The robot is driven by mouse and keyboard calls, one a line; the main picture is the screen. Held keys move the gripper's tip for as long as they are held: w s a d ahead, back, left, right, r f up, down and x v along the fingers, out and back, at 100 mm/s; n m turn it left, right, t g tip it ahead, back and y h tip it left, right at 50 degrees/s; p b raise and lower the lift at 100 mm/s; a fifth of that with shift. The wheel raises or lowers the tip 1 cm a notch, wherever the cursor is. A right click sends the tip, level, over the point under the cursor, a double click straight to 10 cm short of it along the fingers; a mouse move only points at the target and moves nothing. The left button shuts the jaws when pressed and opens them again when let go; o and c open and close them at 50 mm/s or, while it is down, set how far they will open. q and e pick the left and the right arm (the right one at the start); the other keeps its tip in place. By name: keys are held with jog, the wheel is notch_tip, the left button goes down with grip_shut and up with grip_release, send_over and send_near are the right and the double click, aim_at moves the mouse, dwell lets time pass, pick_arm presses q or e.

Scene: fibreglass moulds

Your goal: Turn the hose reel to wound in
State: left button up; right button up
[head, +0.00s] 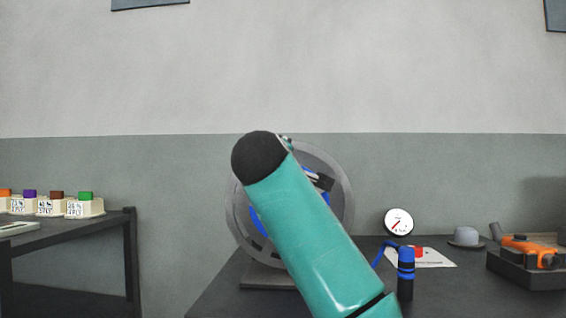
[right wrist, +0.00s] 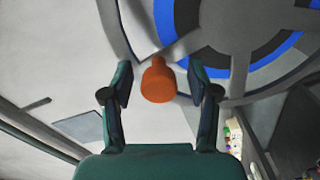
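The hose reel (head: 345,205) stands on the dark table, a grey disc with blue hose showing inside its rim. My right arm crosses in front of it and hides its middle. In the right wrist view the reel (right wrist: 232,52) fills the upper right, with an orange crank knob (right wrist: 158,82) near its rim. My right gripper (right wrist: 160,84) is open, with one finger on each side of the knob and a visible gap on both sides. The knob is hidden in the head view. A blue and black nozzle (head: 405,272) with a blue hose end stands right of the reel. My left gripper is not in view.
A round gauge (head: 398,222), a paper sheet (head: 433,258) and a grey hat-shaped object (head: 466,237) are right of the reel. An orange tool (head: 530,250) lies in a dark tray (head: 525,275). A side table (head: 70,229) at left holds several labelled containers.

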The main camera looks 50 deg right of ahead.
jog(key=v, duration=1.2)
jog(key=shift+f, duration=0.1)
dwell(0.4)
